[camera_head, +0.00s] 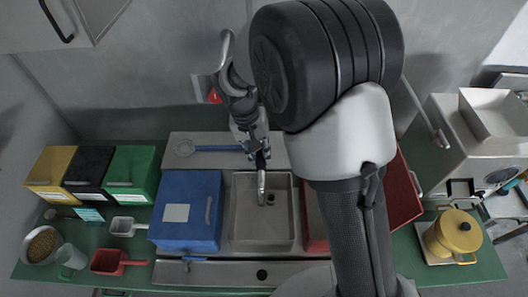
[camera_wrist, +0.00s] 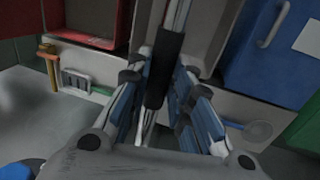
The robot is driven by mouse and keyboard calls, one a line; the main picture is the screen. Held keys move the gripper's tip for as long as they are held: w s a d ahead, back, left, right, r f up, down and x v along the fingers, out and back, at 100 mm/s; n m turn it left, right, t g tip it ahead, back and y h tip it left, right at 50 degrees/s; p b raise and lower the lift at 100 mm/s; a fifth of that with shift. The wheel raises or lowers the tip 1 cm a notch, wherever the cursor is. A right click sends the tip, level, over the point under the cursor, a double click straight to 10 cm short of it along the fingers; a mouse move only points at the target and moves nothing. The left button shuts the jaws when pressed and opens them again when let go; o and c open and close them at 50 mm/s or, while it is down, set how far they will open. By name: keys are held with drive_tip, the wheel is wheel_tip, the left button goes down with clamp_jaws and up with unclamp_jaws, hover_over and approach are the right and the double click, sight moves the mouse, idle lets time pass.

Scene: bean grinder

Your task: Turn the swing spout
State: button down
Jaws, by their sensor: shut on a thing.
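The swing spout (camera_head: 262,187) is a slim metal tube reaching out over the grey sink basin (camera_head: 236,236). In the wrist view, the spout (camera_wrist: 166,66) has a black sleeve and runs between my fingers. My gripper (camera_head: 258,152) is at the back of the basin, pointing down at the spout. In the wrist view, the blue-padded fingers of my gripper (camera_wrist: 162,84) lie on both sides of the sleeve and are shut on it. The spout's base is largely hidden by my gripper and arm.
A blue lidded bin (camera_head: 187,232) stands left of the basin, and a red bin (camera_head: 404,195) stands to its right, partly behind my arm. A blue-handled strainer (camera_head: 215,148) lies behind the blue bin. A yellow pot (camera_head: 455,236) sits far right.

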idle(0.3)
drive_tip(key=c, duration=1.4)
unclamp_jaws()
drive_tip(key=shift+c, duration=0.2)
wheel_tip(320, 180, up, 12)
drive_tip(key=a, duration=0.2)
drive_tip(key=shift+a, duration=0.15)
drive_tip(key=shift+f, duration=0.15)
